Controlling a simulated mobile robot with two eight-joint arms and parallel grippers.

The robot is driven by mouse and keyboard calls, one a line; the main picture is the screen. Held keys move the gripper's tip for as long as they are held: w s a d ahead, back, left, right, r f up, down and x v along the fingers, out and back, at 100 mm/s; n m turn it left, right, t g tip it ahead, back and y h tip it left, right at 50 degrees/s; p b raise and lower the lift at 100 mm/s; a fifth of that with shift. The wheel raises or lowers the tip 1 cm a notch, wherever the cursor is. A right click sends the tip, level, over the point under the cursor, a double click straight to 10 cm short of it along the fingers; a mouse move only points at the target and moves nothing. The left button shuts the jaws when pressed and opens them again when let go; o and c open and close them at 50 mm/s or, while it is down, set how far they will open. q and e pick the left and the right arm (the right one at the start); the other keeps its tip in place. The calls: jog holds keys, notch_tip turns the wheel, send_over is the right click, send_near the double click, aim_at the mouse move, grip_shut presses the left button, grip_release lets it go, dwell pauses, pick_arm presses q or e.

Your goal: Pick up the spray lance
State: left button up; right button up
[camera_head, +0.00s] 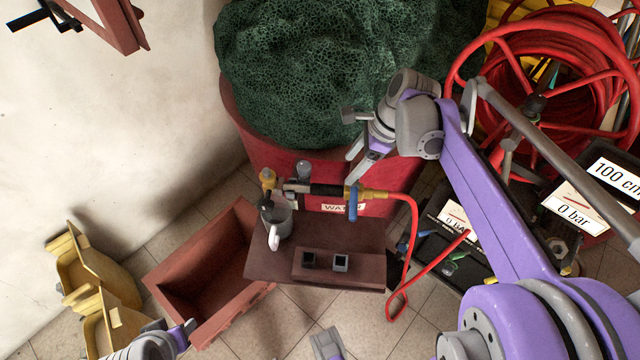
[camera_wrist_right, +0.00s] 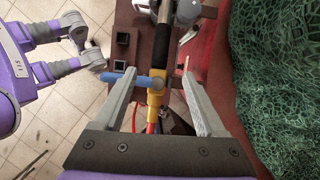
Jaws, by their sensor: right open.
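The spray lance (camera_head: 327,189) lies across a dark red-brown stand (camera_head: 330,240). It has a black grip, a brass-yellow fitting, a blue lever and a red hose at its right end. My right gripper (camera_head: 352,138) is open, just above and behind the lance in the head view. In the right wrist view, the lance (camera_wrist_right: 161,45) runs lengthwise between the spread fingers of my right gripper (camera_wrist_right: 158,76), and its blue lever crosses there. I cannot tell whether the fingers touch it. Part of my left arm shows at the bottom left; its jaw state is unclear.
A grey can (camera_head: 279,222) stands on the stand's left side. A red barrel (camera_head: 262,125) under green netting (camera_head: 330,60) is behind. An empty red-brown crate (camera_head: 190,325) and yellow bins (camera_head: 85,270) are left. A red hose reel (camera_head: 580,90) is at right.

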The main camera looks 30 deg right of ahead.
aim_at(334, 187)
jog(key=shift+w+d+f+m, duration=0.1)
jog(key=shift+w+f+m, duration=0.2)
jog(key=x, duration=0.3)
jog(key=shift+s+f+b, duration=0.15)
jog(key=shift+f+b, duration=0.15)
jog(key=shift+b, duration=0.05)
jog(key=b+x, duration=0.1)
jog(key=x, duration=0.5)
jog(key=shift+a+f, duration=0.2)
jog(key=shift+a, duration=0.05)
grip_shut()
